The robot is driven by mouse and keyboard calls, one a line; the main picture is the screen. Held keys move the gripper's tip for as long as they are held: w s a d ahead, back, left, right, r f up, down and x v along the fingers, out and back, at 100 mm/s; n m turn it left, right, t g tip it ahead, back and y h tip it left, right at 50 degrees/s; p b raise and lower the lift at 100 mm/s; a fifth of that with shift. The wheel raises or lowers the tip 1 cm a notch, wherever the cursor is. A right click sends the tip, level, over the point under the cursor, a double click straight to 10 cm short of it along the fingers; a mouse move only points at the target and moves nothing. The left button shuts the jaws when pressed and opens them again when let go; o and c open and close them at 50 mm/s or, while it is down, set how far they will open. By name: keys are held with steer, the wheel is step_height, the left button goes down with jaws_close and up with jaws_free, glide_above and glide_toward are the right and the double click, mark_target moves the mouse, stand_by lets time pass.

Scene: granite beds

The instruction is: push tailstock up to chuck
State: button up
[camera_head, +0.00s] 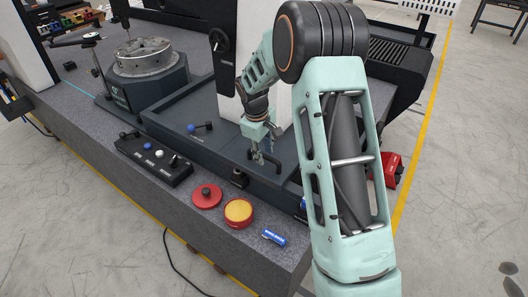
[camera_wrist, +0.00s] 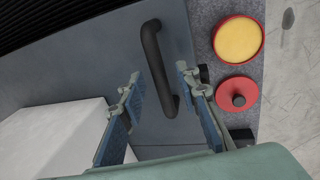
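The round metal chuck (camera_head: 145,58) sits on a dark octagonal base at the left of the granite bed in the head view. I take the tailstock to be the dark low carriage (camera_head: 195,105) with the pale upright block (camera_head: 222,75), but cannot be sure. A black bar handle (camera_wrist: 152,50) is fixed on its dark top, and part of it shows in the head view below my gripper (camera_head: 262,150). In the wrist view my gripper (camera_wrist: 159,82) is open, its fingers on either side of the handle with gaps visible. Contact is not visible.
A red box (camera_head: 391,168) stands right of my arm.

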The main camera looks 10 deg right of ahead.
steer(key=shift+c, duration=0.2)
jaws_close()
steer(key=shift+w, duration=0.15)
stand_by(0.3)
